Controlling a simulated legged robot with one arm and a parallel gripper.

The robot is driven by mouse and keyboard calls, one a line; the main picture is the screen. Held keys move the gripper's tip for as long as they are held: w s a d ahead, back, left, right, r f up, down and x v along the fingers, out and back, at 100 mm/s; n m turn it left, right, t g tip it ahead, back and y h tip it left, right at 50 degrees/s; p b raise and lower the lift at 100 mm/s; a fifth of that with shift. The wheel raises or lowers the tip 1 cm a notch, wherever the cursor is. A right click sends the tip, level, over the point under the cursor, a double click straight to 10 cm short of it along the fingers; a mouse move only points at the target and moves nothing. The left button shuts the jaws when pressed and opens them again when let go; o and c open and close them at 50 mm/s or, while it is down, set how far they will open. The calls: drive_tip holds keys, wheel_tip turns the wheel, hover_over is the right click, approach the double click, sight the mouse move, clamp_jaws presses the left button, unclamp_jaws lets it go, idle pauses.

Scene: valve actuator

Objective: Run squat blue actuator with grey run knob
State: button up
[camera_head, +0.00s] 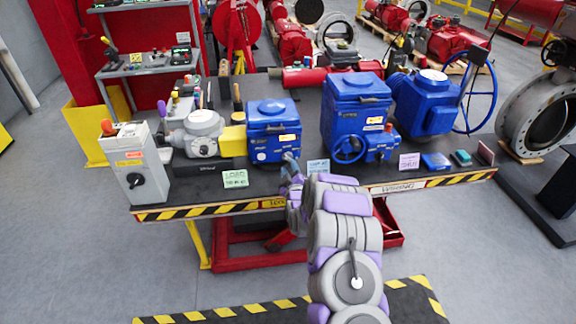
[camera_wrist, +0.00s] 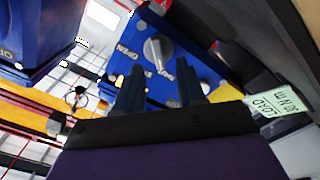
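The squat blue actuator (camera_head: 272,132) stands on the black bench, left of a taller blue actuator (camera_head: 357,105) with a blue handwheel. In the wrist view its blue face (camera_wrist: 208,62) shows a round grey knob (camera_wrist: 157,48) with OPEN and SHUT lettering beside it. My gripper (camera_head: 290,168) is at the actuator's lower right front corner and hides part of it. In the wrist view my gripper (camera_wrist: 162,74) is open, its two dark fingers apart and pointing at the knob. The knob shows between and beyond the fingertips; I cannot tell whether they touch it.
A green LOAD card (camera_head: 235,179) lies at the bench's front edge and shows in the wrist view (camera_wrist: 276,102). A grey box with a black knob (camera_head: 136,165) stands at the left. A yellow coupling (camera_head: 232,140) adjoins the actuator. Another blue actuator (camera_head: 425,100) stands right.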

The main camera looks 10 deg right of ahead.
sight(287, 160)
drive_tip(key=shift+w+b, duration=0.4)
drive_tip(key=shift+w, duration=1.5)
clamp_jaws()
